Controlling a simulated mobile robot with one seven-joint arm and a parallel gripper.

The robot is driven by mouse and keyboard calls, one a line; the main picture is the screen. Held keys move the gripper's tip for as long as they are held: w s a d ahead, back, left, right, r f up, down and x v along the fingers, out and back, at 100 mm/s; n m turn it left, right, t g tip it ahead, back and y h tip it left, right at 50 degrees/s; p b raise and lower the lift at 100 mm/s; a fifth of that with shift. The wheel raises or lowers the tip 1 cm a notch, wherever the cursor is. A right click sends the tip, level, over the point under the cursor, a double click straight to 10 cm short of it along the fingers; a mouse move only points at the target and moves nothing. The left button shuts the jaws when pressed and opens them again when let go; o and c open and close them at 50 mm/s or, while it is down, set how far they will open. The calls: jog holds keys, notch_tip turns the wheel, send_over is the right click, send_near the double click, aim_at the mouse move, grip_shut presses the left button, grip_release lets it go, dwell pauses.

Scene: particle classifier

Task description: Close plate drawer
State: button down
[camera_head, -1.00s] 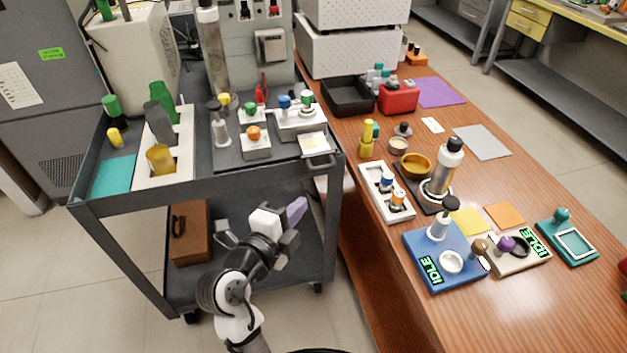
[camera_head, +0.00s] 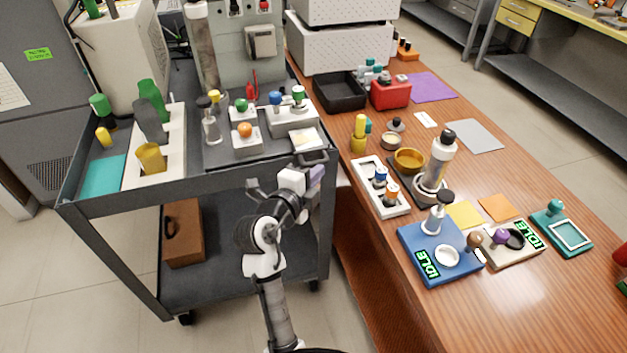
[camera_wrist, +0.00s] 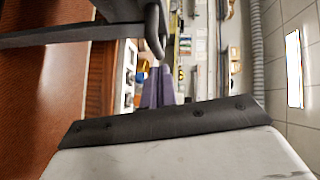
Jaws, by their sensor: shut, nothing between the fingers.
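The plate drawer (camera_head: 306,138) sticks out from the front of a grey-white device (camera_head: 291,118) on the cart's top, at its right front corner. A pale yellow plate lies on the drawer. A dark loop handle (camera_head: 312,158) is at its front, by the cart's edge. My gripper (camera_head: 317,174), with purple-grey fingers, is just below and in front of the handle. In the wrist view the shut, empty fingers (camera_wrist: 160,85) point at a dark curved bar (camera_wrist: 155,30), apparently the handle. I cannot tell whether they touch it.
The dark cart (camera_head: 215,180) has a raised rim close to my gripper. An orange-knobbed block (camera_head: 246,141) stands left of the drawer. The wooden table (camera_head: 440,310) is close on the right, with a white rack (camera_head: 381,190) near its edge. Floor space is free in front of the cart.

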aim_at(300, 145)
jog(key=shift+w+a+f, duration=0.15)
jog(key=shift+w+a, duration=0.05)
jog(key=shift+w, duration=0.25)
jog(key=w+a+b, duration=0.1)
jog(key=w+b, duration=0.1)
jog(key=w, duration=0.1)
jog(key=w+a+b, duration=0.1)
jog(key=w+b, duration=0.2)
jog(key=w+a+b, duration=0.1)
jog(key=w+b, duration=0.2)
jog(key=shift+f, duration=0.2)
jog(key=shift+w+a+r, duration=0.1)
jog(key=shift+w+r, duration=0.25)
